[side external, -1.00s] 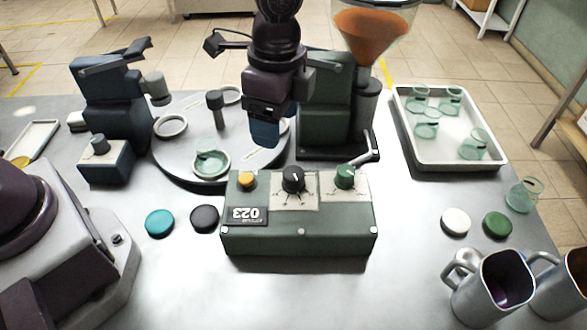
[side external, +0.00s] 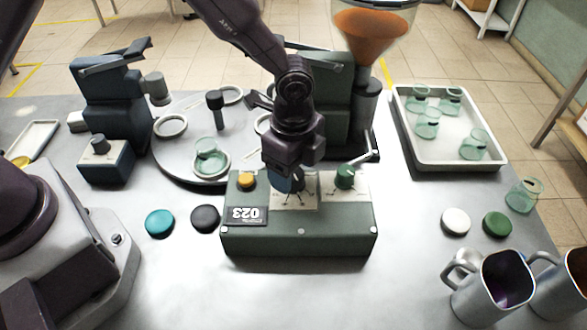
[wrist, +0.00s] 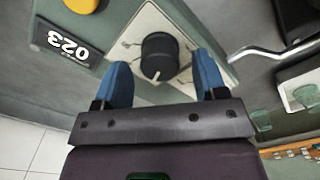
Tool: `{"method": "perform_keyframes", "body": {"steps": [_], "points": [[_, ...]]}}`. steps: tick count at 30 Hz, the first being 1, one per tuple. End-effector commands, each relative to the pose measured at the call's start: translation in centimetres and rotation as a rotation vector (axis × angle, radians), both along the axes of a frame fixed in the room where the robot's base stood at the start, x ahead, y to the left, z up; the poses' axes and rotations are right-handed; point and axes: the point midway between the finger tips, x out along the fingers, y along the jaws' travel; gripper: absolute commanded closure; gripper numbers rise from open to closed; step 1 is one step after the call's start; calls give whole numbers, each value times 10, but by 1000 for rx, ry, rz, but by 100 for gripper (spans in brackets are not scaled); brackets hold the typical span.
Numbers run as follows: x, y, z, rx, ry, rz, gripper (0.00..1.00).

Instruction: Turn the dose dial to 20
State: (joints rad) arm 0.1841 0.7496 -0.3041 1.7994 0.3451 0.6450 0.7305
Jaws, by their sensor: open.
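The dose dial (wrist: 159,56) is a black knob with a white pointer line on a pale scale plate (side external: 291,203) on the green control box (side external: 300,240). In the wrist view the pointer is toward my gripper, slightly left. My gripper (wrist: 161,82) is open, its two blue fingers on either side of the dial and a little short of it, with visible gaps. In the side view my gripper (side external: 288,180) is over the dial and mostly hides it. The scale numbers are too small to read.
A yellow button (side external: 247,181) and a green knob with a lever (side external: 345,176) flank the dial. Behind are a turntable (side external: 185,178) and a hopper machine (side external: 345,100). A tray of glass jars (side external: 450,155) is at right. The table in front of the box is clear.

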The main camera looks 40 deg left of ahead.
Motion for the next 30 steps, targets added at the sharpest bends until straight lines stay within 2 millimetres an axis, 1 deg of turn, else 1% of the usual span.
{"method": "perform_keyframes", "body": {"steps": [1,4,13,14,15,17,18,19,20,26,30], "points": [[0,0,-5,1,2,-1,35],[0,0,-10,0,-1,0,35],[0,0,-12,0,-1,0,35],[0,0,-12,1,-1,0,42],[0,0,-12,0,-1,1,51],[0,0,-12,0,-1,1,65],[0,0,-12,0,-1,1,74],[0,0,-12,0,-1,1,81],[0,0,-12,0,-1,1,84],[0,0,-12,0,-1,11,84],[0,0,-11,0,-1,49,84]]}}
